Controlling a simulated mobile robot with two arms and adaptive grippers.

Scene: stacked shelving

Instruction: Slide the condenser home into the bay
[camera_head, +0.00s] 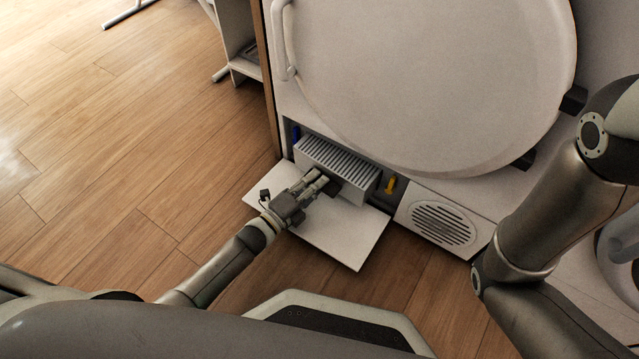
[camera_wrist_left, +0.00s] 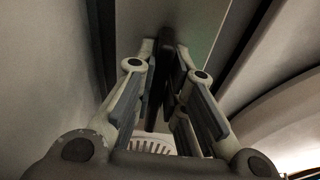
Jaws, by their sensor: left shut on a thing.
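The condenser (camera_head: 338,167) is a light grey finned box sitting partly inside the bay (camera_head: 287,138) at the bottom of a white machine. Its front part sticks out over the lowered white flap (camera_head: 340,232). My left gripper (camera_head: 325,181) is at the condenser's front face, shut on its dark handle. In the left wrist view the fingers (camera_wrist_left: 165,65) close on both sides of the dark handle (camera_wrist_left: 164,85). The bay's depth behind the condenser is hidden. My right arm shows at the right, but its gripper is out of view.
A blue part (camera_head: 296,133) is left of the condenser and a yellow latch (camera_head: 390,185) is right of it. A round door (camera_head: 430,80) is above. A vent grille (camera_head: 443,222) is to the right. Wooden floor (camera_head: 120,180) lies open at the left.

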